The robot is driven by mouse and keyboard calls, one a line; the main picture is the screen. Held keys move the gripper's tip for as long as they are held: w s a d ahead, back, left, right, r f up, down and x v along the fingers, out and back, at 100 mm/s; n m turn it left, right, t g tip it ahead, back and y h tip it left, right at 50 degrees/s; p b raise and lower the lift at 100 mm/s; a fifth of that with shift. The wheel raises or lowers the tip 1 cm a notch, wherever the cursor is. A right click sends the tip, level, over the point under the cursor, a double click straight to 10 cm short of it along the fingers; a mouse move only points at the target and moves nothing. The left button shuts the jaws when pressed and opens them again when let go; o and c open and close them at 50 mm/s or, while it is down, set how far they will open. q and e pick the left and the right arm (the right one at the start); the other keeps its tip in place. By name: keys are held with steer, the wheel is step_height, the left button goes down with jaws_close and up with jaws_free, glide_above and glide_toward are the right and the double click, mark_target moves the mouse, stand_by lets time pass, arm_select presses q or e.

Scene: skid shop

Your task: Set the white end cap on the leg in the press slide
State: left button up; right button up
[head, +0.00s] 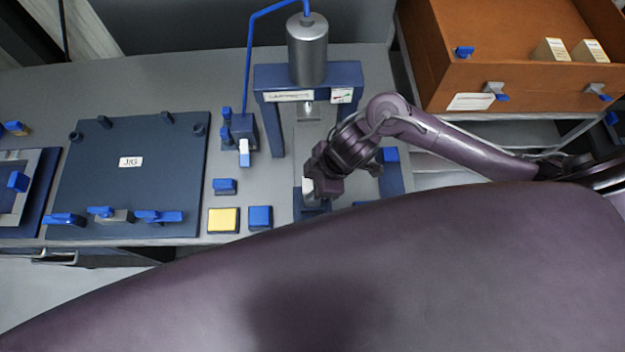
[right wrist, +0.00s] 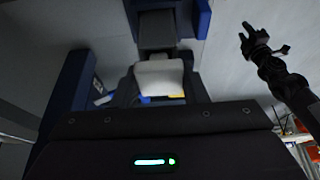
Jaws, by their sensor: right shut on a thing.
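The white end cap (head: 308,186) is at the jaws of my right gripper (head: 314,192), low over the near end of the press slide (head: 308,145). In the right wrist view the white end cap (right wrist: 160,76) sits between the dark fingers, which are shut on it. The press (head: 307,52) stands behind, with its ram above the slide. I cannot make out the leg clearly; the gripper and my own body hide much of the slide's near end. My left gripper (right wrist: 262,42) shows small and dark in the right wrist view, away from the press.
A yellow block (head: 223,220) and a blue block (head: 260,217) lie left of the slide. A blue jig plate (head: 125,185) with clamps covers the bench further left. Press posts flank the slide.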

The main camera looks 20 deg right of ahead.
steer(key=shift+f, duration=0.1)
stand_by(0.3)
steer(key=o, duration=1.4)
step_height(320, 180, up, 3)
steer(key=p, duration=0.3)
steer(key=shift+f, duration=0.1)
steer(key=shift+r+p, duration=0.7)
steer(key=shift+r, duration=1.4)
